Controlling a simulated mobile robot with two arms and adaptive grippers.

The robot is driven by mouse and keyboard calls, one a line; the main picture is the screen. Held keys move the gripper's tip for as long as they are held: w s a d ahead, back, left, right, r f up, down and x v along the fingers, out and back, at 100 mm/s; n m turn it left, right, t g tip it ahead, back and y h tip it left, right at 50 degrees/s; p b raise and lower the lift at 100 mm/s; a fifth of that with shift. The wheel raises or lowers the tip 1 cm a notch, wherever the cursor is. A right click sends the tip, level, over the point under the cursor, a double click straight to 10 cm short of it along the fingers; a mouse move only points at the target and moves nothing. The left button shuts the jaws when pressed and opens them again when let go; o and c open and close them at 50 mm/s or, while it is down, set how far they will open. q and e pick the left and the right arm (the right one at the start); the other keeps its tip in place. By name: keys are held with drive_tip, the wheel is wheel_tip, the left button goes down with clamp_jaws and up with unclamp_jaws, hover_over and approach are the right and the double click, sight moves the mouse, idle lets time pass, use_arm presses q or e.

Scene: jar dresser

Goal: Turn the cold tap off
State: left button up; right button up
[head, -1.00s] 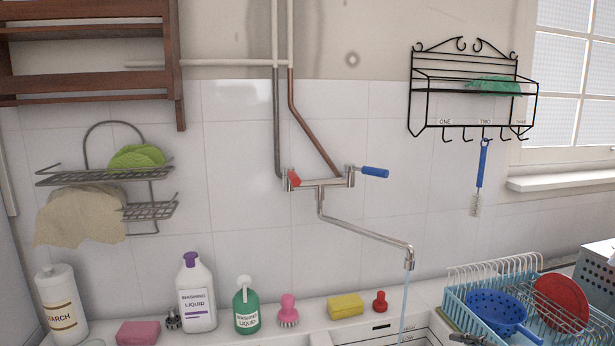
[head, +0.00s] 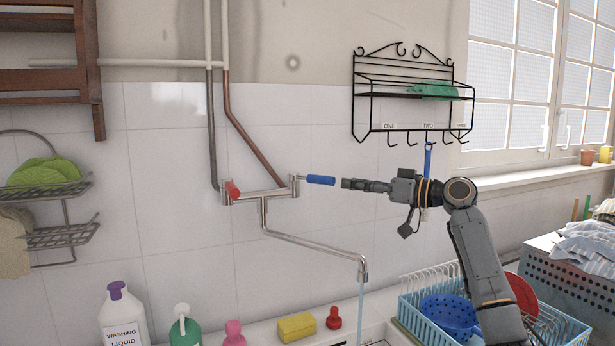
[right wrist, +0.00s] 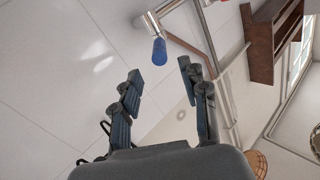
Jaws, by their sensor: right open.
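The cold tap's blue handle (head: 321,180) sticks out to the right from the wall mixer (head: 262,194); its red handle (head: 233,190) is at the left end. Water (head: 361,300) runs from the spout (head: 362,268). My right gripper (head: 345,184) is just right of the blue handle's end, apart from it, pointing left towards it. In the right wrist view the blue handle (right wrist: 159,51) lies beyond and between the open, empty fingers (right wrist: 160,80). My left gripper is not in view.
A black wire rack (head: 411,100) with hooks hangs above my right arm. A blue dish rack (head: 420,318) with a colander (head: 449,310) stands below it. A yellow sponge (head: 297,327), a red plug (head: 334,318) and bottles (head: 124,322) line the ledge. The tiled wall is close behind the tap.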

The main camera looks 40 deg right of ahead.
sight(312, 179)
drive_tip(key=p+x, duration=0.4)
drive_tip(key=x, duration=0.6)
drive_tip(key=shift+w+r+p, duration=0.1)
drive_tip(key=shift+p, duration=0.3)
drive_tip(key=shift+w+a+f, duration=0.15)
drive_tip(key=shift+w+f, duration=0.1)
drive_tip(key=shift+w, duration=0.35)
clamp_jaws()
